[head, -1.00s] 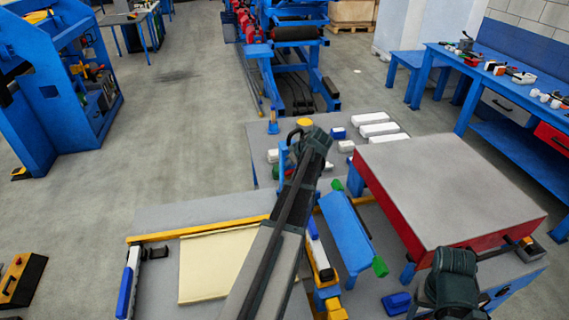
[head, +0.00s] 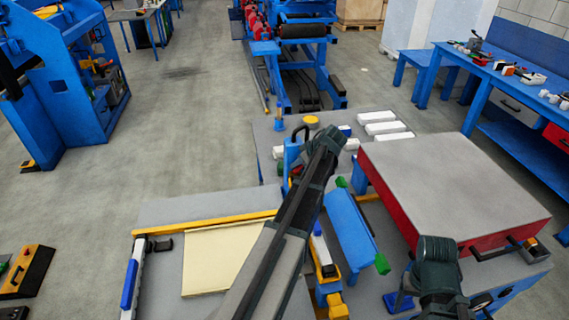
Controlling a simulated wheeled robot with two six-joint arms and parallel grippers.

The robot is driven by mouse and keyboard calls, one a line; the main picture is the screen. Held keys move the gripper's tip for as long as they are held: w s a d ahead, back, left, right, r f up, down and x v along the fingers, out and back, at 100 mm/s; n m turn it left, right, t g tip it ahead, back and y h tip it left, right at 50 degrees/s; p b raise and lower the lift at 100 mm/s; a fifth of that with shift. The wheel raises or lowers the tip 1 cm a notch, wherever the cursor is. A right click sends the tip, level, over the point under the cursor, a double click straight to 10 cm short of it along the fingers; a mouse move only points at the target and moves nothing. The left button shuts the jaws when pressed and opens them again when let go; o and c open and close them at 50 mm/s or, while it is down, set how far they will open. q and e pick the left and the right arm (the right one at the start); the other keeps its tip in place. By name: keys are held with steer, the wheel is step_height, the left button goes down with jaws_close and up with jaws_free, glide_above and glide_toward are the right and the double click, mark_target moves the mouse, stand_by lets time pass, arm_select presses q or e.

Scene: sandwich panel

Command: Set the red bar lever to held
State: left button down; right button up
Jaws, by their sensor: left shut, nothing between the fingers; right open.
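My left arm reaches in from the bottom middle. Its gripper (head: 300,150) is at the far end, beside a blue upright piece (head: 291,152) on the far grey table; the fingers are mostly hidden by the wrist and are shut. A small red part (head: 297,170) shows just below it, partly covered by the arm. I cannot tell whether this is the red bar lever or how it is set. My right gripper (head: 440,302) is low at the bottom right, open, in front of the red-sided box; its fingertips are hard to make out.
A red-sided box with a grey top (head: 450,185) stands at right. A blue bar with green ends (head: 350,228) lies between it and my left arm. A cream sheet (head: 220,258) lies on the near table. White blocks (head: 382,127) lie at the back. Open floor is at left.

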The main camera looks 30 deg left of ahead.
stand_by(0.6)
arm_select(q)
steer(key=shift+w+a, duration=0.25)
steer(key=shift+a, duration=0.35)
steer(key=shift+a, duration=0.15)
step_height(320, 180, up, 8)
steer(key=f+p, duration=0.1)
steer(key=p, duration=0.7)
glide_above(299, 167)
steer(key=shift+a+r, duration=0.25)
steer(key=shift+d+r, duration=0.2)
steer(key=shift+d, duration=0.15)
